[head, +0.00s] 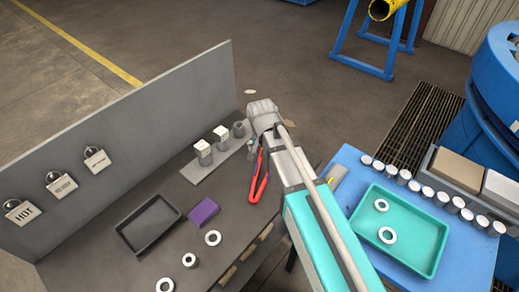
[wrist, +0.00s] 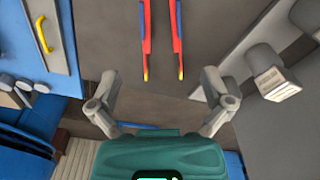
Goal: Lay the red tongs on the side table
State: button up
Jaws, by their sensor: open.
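The red tongs (head: 259,180) lie on the dark grey bench near its right edge, in the head view, legs spread in a narrow V. In the wrist view their two red legs (wrist: 146,40), with blue strips and yellow ends, lie beyond my fingers. My gripper (wrist: 162,108) is open and empty, its two grey fingers wide apart, with the tongs outside them. In the head view my gripper (head: 262,110) is by the bench's far right corner, its fingers mostly hidden. The blue side table (head: 467,258) stands right of my arm.
On the side table are a teal tray (head: 400,262) with rings and a row of white-topped cylinders. The bench (head: 228,262) bears a black tray (head: 128,243), a purple block (head: 203,211), loose rings and several small posts. A grey upright panel (head: 150,125) closes its left side.

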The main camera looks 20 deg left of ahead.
dwell(0.3)
jog(key=s+d, duration=0.2)
jog(key=d, duration=1.5)
jog(key=s+d+g, duration=0.1)
jog(key=s+d, duration=0.1)
jog(key=d, duration=1.6)
jog(key=shift+c, duration=0.3)
